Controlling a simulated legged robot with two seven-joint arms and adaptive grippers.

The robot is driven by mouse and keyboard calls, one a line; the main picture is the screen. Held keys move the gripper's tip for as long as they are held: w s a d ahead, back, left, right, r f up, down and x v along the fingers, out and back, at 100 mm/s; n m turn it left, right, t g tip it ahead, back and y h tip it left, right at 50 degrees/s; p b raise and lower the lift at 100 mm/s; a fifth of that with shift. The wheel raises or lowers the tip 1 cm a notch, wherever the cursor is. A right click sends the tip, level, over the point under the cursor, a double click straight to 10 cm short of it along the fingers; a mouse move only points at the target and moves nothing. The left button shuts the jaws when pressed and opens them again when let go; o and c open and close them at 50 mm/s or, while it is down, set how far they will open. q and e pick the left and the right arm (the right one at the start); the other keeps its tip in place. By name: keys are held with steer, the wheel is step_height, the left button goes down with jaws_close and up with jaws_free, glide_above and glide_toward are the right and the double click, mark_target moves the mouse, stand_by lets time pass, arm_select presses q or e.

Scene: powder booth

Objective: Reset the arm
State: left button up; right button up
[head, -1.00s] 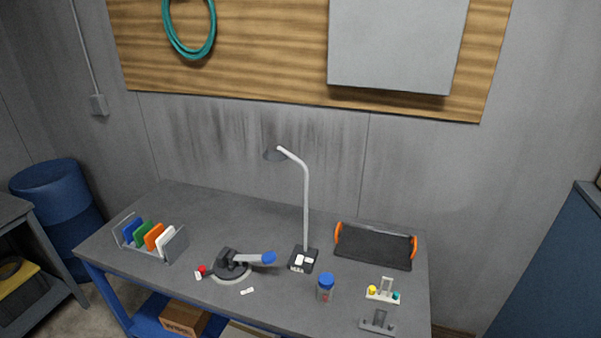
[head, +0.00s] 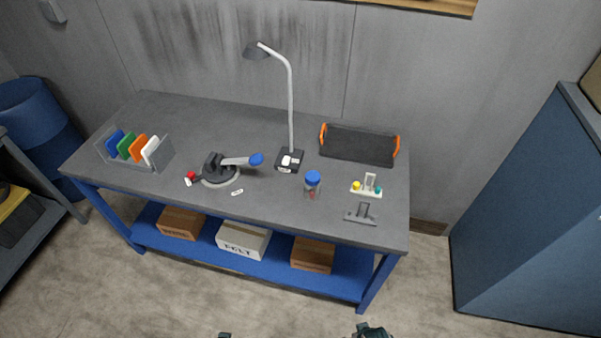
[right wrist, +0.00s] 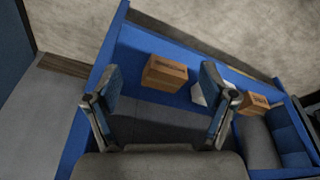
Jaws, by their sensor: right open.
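A small device with a dark body (head: 215,165) on a round grey base stands on the grey table, left of the lamp. Its light grey arm (head: 237,161) points right, close to level, and ends in a blue knob (head: 256,159). A red part (head: 191,175) sits at the device's left, near a white label. My right gripper (right wrist: 160,74) is open and empty in the right wrist view; its dark top shows at the bottom edge of the head view (head: 372,331). Only a tip of my left gripper (head: 225,335) shows at the bottom edge; its jaws are hidden.
On the table (head: 200,115) are a rack of coloured plates (head: 130,155), a lamp (head: 290,110), a blue-capped jar (head: 312,185), a black tray (head: 358,147) with orange handles, a yellow-and-teal button block (head: 368,187) and a grey bracket (head: 360,214).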

arm_select(q)
steer(key=s+f+g, duration=0.1)
steer(key=s+f, duration=0.2)
steer(key=f, duration=0.6)
steer(key=s+f, duration=0.3)
steer(key=f, duration=0.6)
arm_select(e)
steer(key=s+d+f+g, duration=0.1)
steer(key=s+f, duration=0.2)
steer(key=f, duration=0.6)
steer(key=s+d+f, duration=0.1)
steer(key=s+f, duration=0.2)
steer(key=f, duration=0.7)
arm_select(q)
steer(key=s+a+f, duration=0.3)
steer(key=s+f, duration=0.9)
steer(key=s, duration=0.3)
steer(key=shift+g, duration=0.4)
arm_select(e)
steer(key=s+d+f, duration=0.1)
steer(key=s+f, duration=1)
steer(key=s, duration=0.4)
steer(key=shift+d+g, duration=0.4)
arm_select(q)
steer(key=shift+d+r, duration=0.1)
steer(key=shift+d, duration=0.05)
arm_select(e)
steer(key=shift+s+d+f, duration=0.1)
steer(key=shift+d, duration=0.1)
steer(key=shift+a, duration=0.15)
